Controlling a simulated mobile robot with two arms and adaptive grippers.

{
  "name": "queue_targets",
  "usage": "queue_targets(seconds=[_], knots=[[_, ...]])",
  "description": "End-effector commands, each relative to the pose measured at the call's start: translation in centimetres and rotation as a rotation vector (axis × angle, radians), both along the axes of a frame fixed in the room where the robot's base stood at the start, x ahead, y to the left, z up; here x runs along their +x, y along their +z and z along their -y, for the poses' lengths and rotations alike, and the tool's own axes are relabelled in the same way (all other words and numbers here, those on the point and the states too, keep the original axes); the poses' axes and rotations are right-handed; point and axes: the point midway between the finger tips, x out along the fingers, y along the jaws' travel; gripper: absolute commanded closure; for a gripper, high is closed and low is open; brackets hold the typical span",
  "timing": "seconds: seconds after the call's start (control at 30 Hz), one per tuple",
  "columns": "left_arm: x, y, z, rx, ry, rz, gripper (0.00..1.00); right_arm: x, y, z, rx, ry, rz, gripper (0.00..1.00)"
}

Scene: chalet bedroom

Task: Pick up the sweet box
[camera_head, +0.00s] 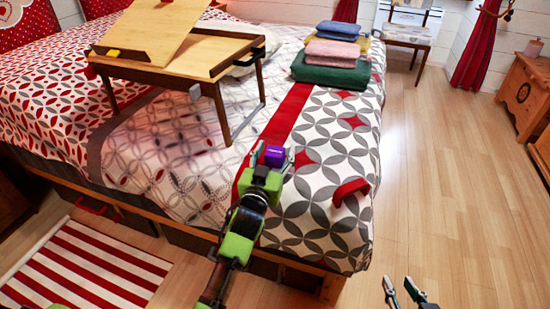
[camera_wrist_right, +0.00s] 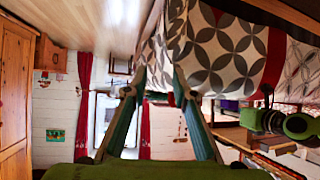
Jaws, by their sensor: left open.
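The sweet box appears to be the small purple box (camera_head: 274,155) on the patterned bedspread near the bed's middle. My left gripper (camera_head: 271,164) is open, with its fingers on either side of the box; I cannot tell whether they touch it. The box (camera_wrist_right: 248,118) also shows in the right wrist view, close to the green left gripper (camera_wrist_right: 282,122). My right gripper (camera_head: 404,292) is open and empty, low over the floor right of the bed. Its spread fingers (camera_wrist_right: 160,78) also show in the right wrist view.
A wooden bed table (camera_head: 225,50) with a tilted top stands on the bed beyond my left gripper. Folded towels (camera_head: 332,76) lie at the far right, and a red cloth (camera_head: 350,190) near the bed edge. The wooden floor (camera_head: 440,180) on the right is clear.

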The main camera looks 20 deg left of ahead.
Motion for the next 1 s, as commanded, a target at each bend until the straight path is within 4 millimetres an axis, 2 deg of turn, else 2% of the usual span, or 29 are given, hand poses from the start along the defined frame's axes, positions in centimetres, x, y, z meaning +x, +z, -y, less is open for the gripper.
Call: queue_targets(seconds=[0.1, 0.27, 0.77, 1.0], knots=[[0.0, 0.0, 0.0, 0.000, 0.000, 0.000, 0.46, 0.0, 0.0, 0.0, 0.000, 0.000, -0.001, 0.75], [0.0, 0.0, 0.0, 0.000, 0.000, 0.000, 0.87, 0.0, 0.0, 0.0, 0.000, 0.000, -0.002, 0.75], [0.0, 0.4, 0.0, 0.000, 0.000, 0.001, 0.87, -0.4, -0.4, 0.1, -0.006, -0.001, -0.027, 0.75], [0.0, 1.9, 0.0, 0.001, 0.000, 0.001, 0.87, -3.2, -2.8, 1.2, -0.043, -0.013, -0.187, 0.75]])
